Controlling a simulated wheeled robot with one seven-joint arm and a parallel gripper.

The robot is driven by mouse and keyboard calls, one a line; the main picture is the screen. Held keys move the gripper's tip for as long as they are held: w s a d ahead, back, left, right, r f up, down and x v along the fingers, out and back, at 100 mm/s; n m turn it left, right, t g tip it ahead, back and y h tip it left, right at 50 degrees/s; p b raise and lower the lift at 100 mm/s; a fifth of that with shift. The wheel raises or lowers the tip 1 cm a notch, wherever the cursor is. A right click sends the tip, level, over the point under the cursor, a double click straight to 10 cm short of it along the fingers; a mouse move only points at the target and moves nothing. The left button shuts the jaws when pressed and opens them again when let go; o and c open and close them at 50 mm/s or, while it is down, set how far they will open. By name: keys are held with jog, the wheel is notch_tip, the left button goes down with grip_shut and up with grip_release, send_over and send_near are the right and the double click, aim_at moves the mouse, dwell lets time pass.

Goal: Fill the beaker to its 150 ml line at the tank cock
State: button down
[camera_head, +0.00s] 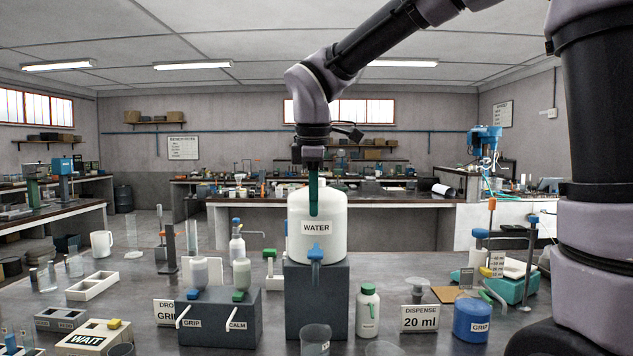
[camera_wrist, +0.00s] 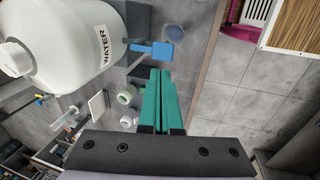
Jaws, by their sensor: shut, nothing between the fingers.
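The white water tank (camera_head: 335,230) stands on a dark block (camera_head: 330,300) and fills the upper left of the wrist view (camera_wrist: 65,35). Its blue cock (camera_head: 316,254) juts from the front and also shows in the wrist view (camera_wrist: 152,50). A clear beaker (camera_head: 315,338) stands in front of the block, below the cock; its water level and 150 ml line are not readable. My gripper (camera_head: 313,213) points down in front of the tank, above the cock. Its green fingers (camera_wrist: 160,72) are shut together with nothing between them, apart from the cock.
A second clear vessel (camera_head: 381,348) is cut by the bottom edge. A green-capped bottle (camera_head: 367,310) and the "DISPENSE 20 ml" sign (camera_head: 420,318) stand right of the block. A dark rack (camera_head: 220,318) with two inverted bottles stands left.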

jog(key=v, duration=0.5)
jog(key=shift+w+d, duration=0.1)
jog(key=shift+w, duration=0.2)
jog(key=s+d+f+m+t+y, duration=0.1)
jog(key=s+d+m, duration=0.3)
jog(key=d+m, duration=0.7)
jog(key=s+d+f+m+t+y, duration=0.1)
jog(key=s+d+m, duration=0.4)
jog(key=d+m, duration=0.5)
jog(key=d+f+t, duration=0.1)
jog(key=d+t, duration=0.1)
jog(key=d, duration=0.1)
jog(key=shift+s+d+m+t, duration=0.15)
jog(key=shift+s+m+t, duration=0.1)
jog(key=shift+m+t, duration=0.15)
jog(key=w+a+r+n+g+h, duration=0.1)
jog(key=w+a+r+n+g, duration=0.1)
jog(key=w+a+n, duration=0.4)
jog(key=w+a+r+n+g+h, duration=0.1)
jog(key=w+a+n+g, duration=0.4)
jog(key=a+n, duration=1)
jog(key=a, duration=0.3)
jog(key=shift+w+r+n, duration=0.35)
jog(key=shift+r+n, duration=0.05)
